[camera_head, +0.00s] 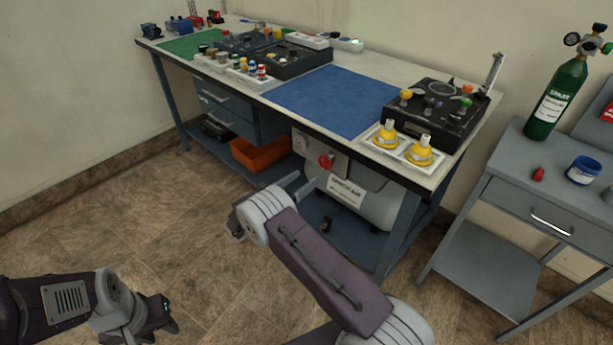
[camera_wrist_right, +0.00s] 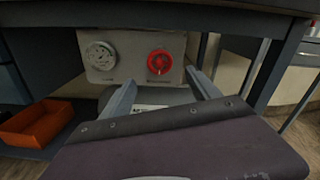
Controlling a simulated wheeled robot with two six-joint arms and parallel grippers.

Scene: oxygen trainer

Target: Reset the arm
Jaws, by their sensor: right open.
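My right arm reaches from the bottom of the head view toward the space under the workbench. Its gripper (camera_head: 300,184) is open, and it also shows in the right wrist view (camera_wrist_right: 161,78) with its two fingers spread and nothing between them. Beyond the fingers is a grey panel with a red knob (camera_wrist_right: 159,62) and a round gauge (camera_wrist_right: 101,56); the knob also shows in the head view (camera_head: 325,162). My left arm lies low at the left of the head view. Its gripper (camera_head: 168,318) hangs above the floor, and its fingers are too unclear to read.
The workbench carries a blue mat (camera_head: 325,100), a black device box (camera_head: 436,112) and yellow fittings (camera_head: 386,136). Under it are an orange bin (camera_head: 262,154) and a grey tank (camera_head: 375,205). A grey cart (camera_head: 525,170) with a green cylinder (camera_head: 556,100) stands right. Floor at left is clear.

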